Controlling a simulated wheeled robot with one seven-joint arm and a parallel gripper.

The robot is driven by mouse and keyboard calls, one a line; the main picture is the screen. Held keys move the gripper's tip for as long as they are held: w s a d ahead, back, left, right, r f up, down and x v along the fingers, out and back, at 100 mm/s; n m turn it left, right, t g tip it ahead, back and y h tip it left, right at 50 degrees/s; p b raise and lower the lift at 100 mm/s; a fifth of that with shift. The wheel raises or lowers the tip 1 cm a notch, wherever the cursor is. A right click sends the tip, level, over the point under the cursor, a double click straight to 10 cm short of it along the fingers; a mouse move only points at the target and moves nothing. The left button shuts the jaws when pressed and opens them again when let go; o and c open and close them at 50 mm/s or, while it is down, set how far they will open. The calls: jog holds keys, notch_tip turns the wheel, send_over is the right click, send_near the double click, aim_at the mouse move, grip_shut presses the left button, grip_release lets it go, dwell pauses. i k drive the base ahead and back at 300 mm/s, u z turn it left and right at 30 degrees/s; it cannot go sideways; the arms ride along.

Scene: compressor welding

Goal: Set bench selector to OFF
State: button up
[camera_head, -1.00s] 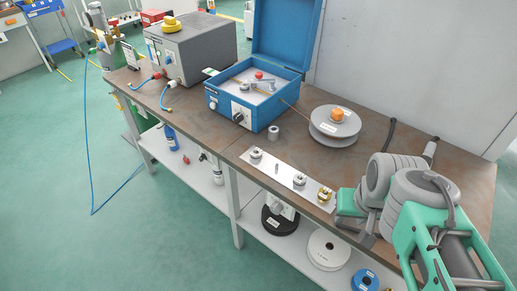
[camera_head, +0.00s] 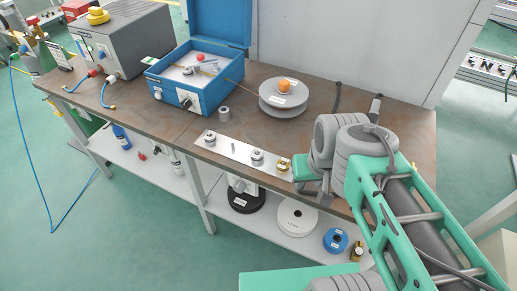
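A blue open-lidded box (camera_head: 197,80) stands on the bench, with a black knob (camera_head: 186,103) on a white plate on its front and a small white-plated control (camera_head: 157,95) to the left. A red button (camera_head: 200,58) shows on its inner panel. The labels are too small to read, so I cannot tell which control is the bench selector or how it is set. My green and grey arm reaches over the bench's right end, well to the right of the box.
A metal strip (camera_head: 223,147) with several fittings lies along the front edge. A grey spool (camera_head: 283,98) and a grey machine (camera_head: 115,40) stand on the brown bench (camera_head: 160,130). Reels and bottles sit on the lower shelf (camera_head: 265,215). The floor in front is clear.

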aim_at(157, 150)
jog(key=u, duration=3.4)
jog(key=i, duration=1.45)
jog(key=z, duration=1.05)
